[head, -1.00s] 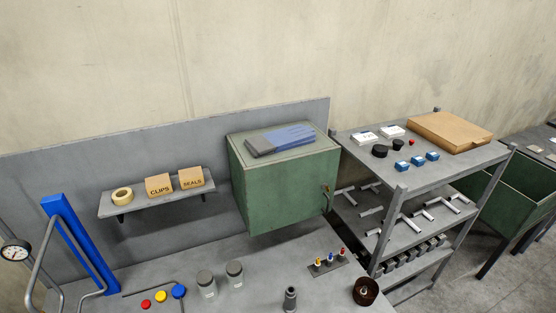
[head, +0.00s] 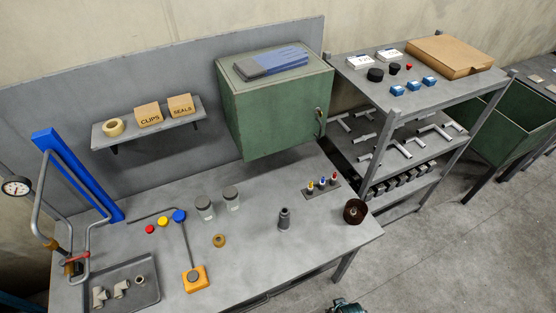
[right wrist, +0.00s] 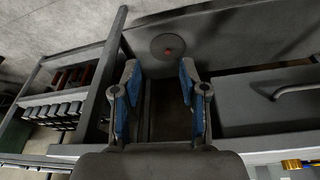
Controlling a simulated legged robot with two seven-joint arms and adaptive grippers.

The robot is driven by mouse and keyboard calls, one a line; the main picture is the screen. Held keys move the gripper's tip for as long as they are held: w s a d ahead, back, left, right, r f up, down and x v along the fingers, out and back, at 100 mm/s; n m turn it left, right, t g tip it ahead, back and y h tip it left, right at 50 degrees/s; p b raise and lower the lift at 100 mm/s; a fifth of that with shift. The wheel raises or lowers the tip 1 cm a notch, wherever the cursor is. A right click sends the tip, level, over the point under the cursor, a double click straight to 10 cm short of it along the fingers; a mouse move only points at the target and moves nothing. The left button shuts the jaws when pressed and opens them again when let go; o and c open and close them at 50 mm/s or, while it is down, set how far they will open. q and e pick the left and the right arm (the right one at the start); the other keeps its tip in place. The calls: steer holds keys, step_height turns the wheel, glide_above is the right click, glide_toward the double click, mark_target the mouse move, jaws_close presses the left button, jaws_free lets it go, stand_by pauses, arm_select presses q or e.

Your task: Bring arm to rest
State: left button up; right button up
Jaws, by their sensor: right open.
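My right gripper (right wrist: 158,82) is open in the right wrist view, its two blue-padded fingers spread apart with nothing between them. In the head view, a small dark and teal piece at the bottom edge looks like part of my right arm; the rest is out of frame. My left arm and gripper are in neither view.
The grey workbench (head: 265,220) holds jars, a dark spool (head: 355,211), an orange-based device (head: 195,278) and a tray of fittings (head: 148,293). A green cabinet (head: 275,110) stands behind. A shelf rack (head: 450,95) stands right. Floor is open at lower right.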

steer(key=s+f+g, duration=0.1)
steer(key=s+f, duration=0.2)
steer(key=f, duration=0.6)
steer(key=s+f, duration=0.3)
steer(key=f, duration=0.7)
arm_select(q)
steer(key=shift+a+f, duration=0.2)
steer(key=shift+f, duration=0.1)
arm_select(e)
steer(key=s+d+f+g, duration=0.1)
steer(key=s+d+f, duration=0.1)
steer(key=s+f, duration=0.8)
steer(key=shift+s+d+f, duration=0.2)
steer(key=shift+s+f, duration=0.2)
steer(key=shift+s, duration=2.1)
